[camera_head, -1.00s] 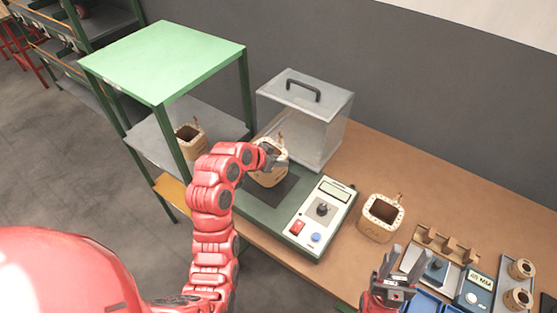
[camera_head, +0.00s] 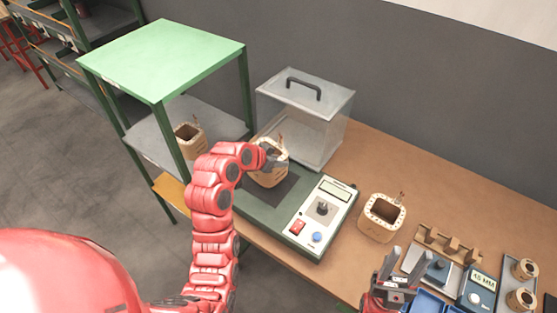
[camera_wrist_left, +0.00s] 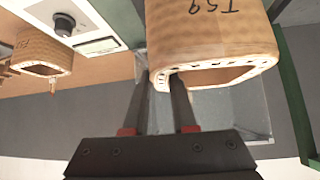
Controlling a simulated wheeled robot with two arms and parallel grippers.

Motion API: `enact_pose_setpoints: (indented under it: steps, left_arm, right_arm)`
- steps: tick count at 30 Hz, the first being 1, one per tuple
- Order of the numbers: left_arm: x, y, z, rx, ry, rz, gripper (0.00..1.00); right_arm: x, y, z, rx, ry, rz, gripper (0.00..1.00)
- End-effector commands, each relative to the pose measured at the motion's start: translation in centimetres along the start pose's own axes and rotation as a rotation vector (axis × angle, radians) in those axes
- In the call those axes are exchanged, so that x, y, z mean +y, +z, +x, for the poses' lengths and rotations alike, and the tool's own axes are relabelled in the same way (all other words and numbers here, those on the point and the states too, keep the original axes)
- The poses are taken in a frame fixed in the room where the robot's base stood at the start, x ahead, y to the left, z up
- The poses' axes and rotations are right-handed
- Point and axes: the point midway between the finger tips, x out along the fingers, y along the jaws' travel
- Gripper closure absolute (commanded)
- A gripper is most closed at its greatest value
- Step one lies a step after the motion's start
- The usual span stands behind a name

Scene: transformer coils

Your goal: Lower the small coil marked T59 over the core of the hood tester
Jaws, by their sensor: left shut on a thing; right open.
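The coil marked T59 (camera_head: 270,174) is a tan square coil, held upright at the hood tester. In the left wrist view the coil (camera_wrist_left: 210,35) fills the top middle, with its mark showing upside down. My left gripper (camera_head: 264,158) is shut on its wall; its fingers (camera_wrist_left: 163,105) reach the coil's rim. The hood tester (camera_head: 270,215) has a green base, a dark pad and a control panel (camera_head: 322,215). The core is not visible, and I cannot tell whether the coil is around it. My right gripper (camera_head: 393,268) is open and empty at the lower right.
A clear hood (camera_head: 322,115) with a black handle stands behind the coil. A green-topped rack (camera_head: 165,60) at left holds another coil (camera_head: 189,138). A further coil (camera_head: 381,217) stands right of the panel. Small coils (camera_head: 524,269) and a meter (camera_head: 478,288) lie at far right.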

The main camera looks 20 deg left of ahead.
Motion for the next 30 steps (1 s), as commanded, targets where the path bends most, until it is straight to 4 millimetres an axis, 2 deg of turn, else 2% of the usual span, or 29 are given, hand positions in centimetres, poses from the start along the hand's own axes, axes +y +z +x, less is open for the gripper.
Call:
enact_pose_setpoints:
  steps: [21,30]
  left_arm:
    - [0.0,1.7,1.8,0.004,-0.001,0.002,1.00]
    - [0.0,1.9,2.0,0.004,-0.001,0.002,1.00]
  right_arm:
    - [-0.1,0.4,-2.1,0.000,0.000,0.000,0.50]
    - [-0.1,0.4,-2.4,0.000,0.000,0.000,0.50]
